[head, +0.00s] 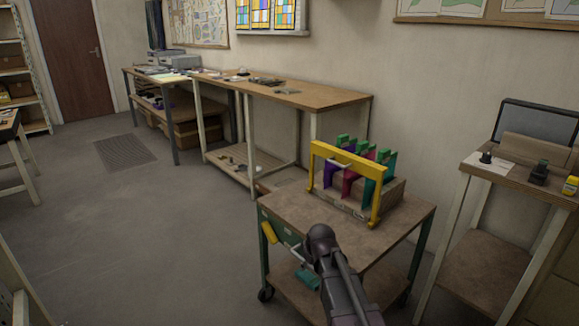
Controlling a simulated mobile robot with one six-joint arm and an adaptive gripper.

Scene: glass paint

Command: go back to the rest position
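Part of my dark arm rises from the bottom edge, right of centre, in front of the wheeled cart (285,215). Its rounded joint overlaps the near edge of the cart top. I cannot make out any gripper fingers, so what my gripper holds, if anything, does not show. On the cart stands a rack with a yellow frame (345,157) and purple, magenta and teal pieces with green tops. A tool with a yellow handle (268,232) and a teal roller-like end (307,279) shows at the cart's near side, close to my arm.
A long wooden workbench (320,97) runs along the back wall. A stand (480,270) with small items on top is at the right. A table edge (12,125) shows at the left. The grey floor (120,230) at left is open, with a dark mat (127,150).

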